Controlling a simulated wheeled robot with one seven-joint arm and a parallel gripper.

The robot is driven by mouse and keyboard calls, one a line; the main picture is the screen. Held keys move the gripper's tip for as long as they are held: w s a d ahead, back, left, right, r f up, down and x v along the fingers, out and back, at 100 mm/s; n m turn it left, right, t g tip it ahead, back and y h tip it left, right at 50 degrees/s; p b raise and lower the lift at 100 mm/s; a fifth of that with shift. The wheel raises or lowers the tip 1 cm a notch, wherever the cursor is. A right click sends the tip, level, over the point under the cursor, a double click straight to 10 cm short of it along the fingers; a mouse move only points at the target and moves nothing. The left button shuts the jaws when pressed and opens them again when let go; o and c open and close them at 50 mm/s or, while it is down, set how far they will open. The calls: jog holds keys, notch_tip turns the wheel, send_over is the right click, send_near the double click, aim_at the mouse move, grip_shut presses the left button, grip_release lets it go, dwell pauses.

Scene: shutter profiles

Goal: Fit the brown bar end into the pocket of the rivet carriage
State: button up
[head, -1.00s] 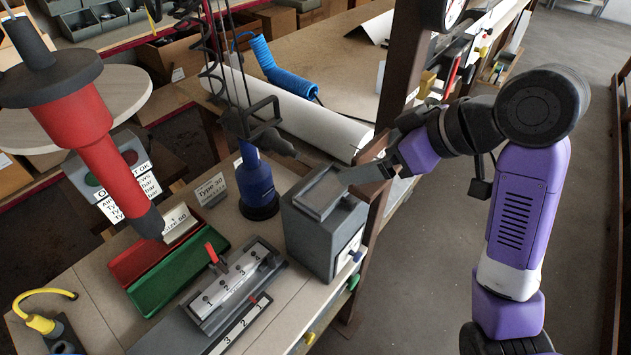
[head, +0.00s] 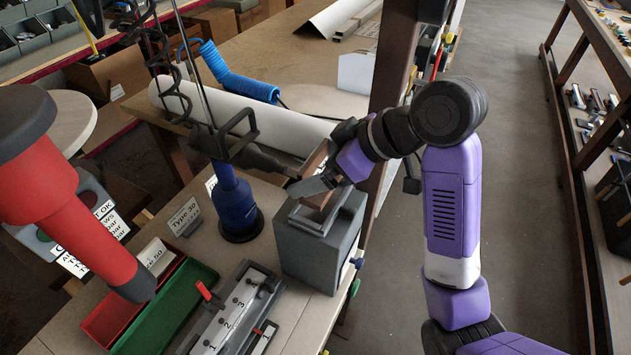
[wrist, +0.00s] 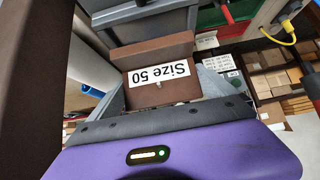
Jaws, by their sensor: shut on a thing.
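My gripper (head: 316,184) is shut on the brown bar end (head: 319,162), a brown block. In the wrist view the bar end (wrist: 172,50) has a white "Size 50" label, upside down, and sits between the grey fingers. My gripper holds it over the open top of a grey box (head: 310,255) on the bench; I cannot tell whether they touch. At the lower middle is a numbered grey fixture (head: 235,315) with a red lever. I cannot tell for sure which part is the rivet carriage, and no pocket shows clearly.
A blue bottle-shaped tool (head: 235,205) stands left of the grey box. Red and green trays (head: 170,310) lie on the bench. A wooden post (head: 392,70) rises behind the arm.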

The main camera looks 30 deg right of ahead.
jog(key=shift+f, duration=1.95)
jog(key=shift+f, duration=0.1)
jog(key=o, duration=1.2)
jog(key=shift+c, duration=0.2)
jog(key=shift+r, duration=0.2)
jog(key=p+v, duration=0.4)
jog(key=v, duration=0.8)
jog(key=shift+s+d+f, duration=0.1)
jog(key=shift+f, duration=0.05)
